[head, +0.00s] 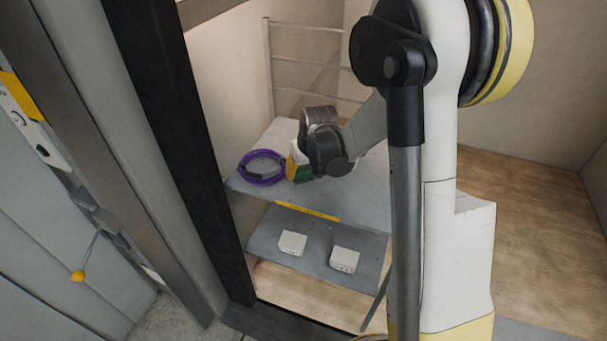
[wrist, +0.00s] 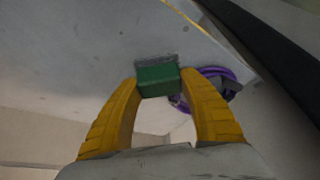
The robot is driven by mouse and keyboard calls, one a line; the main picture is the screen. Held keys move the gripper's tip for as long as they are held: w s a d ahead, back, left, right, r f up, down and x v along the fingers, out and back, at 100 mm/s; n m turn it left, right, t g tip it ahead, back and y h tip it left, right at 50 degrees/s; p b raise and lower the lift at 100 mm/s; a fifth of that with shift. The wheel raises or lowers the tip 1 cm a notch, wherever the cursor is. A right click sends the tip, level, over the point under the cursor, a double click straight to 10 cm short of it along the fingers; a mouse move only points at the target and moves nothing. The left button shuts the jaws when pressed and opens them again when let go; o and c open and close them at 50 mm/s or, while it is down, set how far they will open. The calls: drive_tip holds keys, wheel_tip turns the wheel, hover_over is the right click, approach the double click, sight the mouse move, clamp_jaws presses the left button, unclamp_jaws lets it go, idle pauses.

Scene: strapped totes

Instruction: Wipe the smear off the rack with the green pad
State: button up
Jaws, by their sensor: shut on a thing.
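My gripper (head: 296,168) is shut on the green pad (wrist: 158,82), which sits between its two yellow fingers in the wrist view. In the head view the pad (head: 304,174) shows only partly, below my wrist, close over the grey upper shelf of the rack (head: 350,198). The pad's far edge is at or just above the shelf surface (wrist: 90,50) in the wrist view; I cannot tell if it touches. A few faint dark specks show on that surface, but I cannot make out the smear clearly. My wrist and arm hide part of the shelf.
A coiled purple cable (head: 262,168) lies on the shelf just left of my gripper. Two small white boxes (head: 292,243) (head: 344,260) sit on the lower shelf. A dark upright post (head: 195,150) stands at the left, and rails (head: 310,60) rise behind.

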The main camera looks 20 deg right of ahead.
drive_tip(key=shift+r+p, duration=1.1)
drive_tip(key=shift+r, duration=0.9)
